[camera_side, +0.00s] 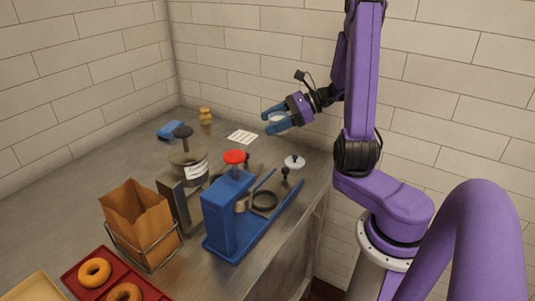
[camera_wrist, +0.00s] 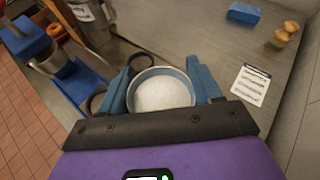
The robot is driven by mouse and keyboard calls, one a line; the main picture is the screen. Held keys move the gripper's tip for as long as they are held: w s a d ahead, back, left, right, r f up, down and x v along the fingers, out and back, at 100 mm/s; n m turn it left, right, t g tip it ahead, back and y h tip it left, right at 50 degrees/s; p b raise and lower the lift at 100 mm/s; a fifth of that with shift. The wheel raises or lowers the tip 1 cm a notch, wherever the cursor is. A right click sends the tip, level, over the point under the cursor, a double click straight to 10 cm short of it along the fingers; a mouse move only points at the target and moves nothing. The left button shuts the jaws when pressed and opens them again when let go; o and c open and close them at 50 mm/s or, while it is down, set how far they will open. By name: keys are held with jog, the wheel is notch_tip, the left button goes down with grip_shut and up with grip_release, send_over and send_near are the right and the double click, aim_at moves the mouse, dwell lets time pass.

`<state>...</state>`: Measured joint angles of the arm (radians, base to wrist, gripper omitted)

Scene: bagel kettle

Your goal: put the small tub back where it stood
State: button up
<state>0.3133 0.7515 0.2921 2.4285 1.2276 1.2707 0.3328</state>
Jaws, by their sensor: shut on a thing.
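The small tub (camera_wrist: 161,91) is round, with a pale rim and white contents. In the wrist view it sits between my two blue fingers, mouth towards the camera. In the side view only a pale bit of the tub (camera_side: 278,117) shows between the fingers. My gripper (camera_side: 268,121) is shut on the tub and holds it above the far right part of the metal counter (camera_side: 215,262), near the back wall. The tub's underside is hidden.
A printed white card (camera_side: 242,137) lies left of my gripper, with a wooden shaker (camera_side: 205,116) and blue block (camera_side: 170,130) beyond.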

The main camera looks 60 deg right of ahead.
jog(key=shift+s+d+m+t+h, duration=0.55)
jog(key=shift+s+m+t+h, duration=0.55)
jog(key=shift+s, duration=1.25)
send_over(262, 153)
jog(key=f, duration=1)
jog(key=shift+s+f, duration=0.2)
jog(key=shift+s, duration=0.1)
jog(key=shift+w+f, duration=0.2)
jog(key=shift+f, duration=1.55)
jog(key=shift+f, duration=0.1)
jog(key=o, duration=1.2)
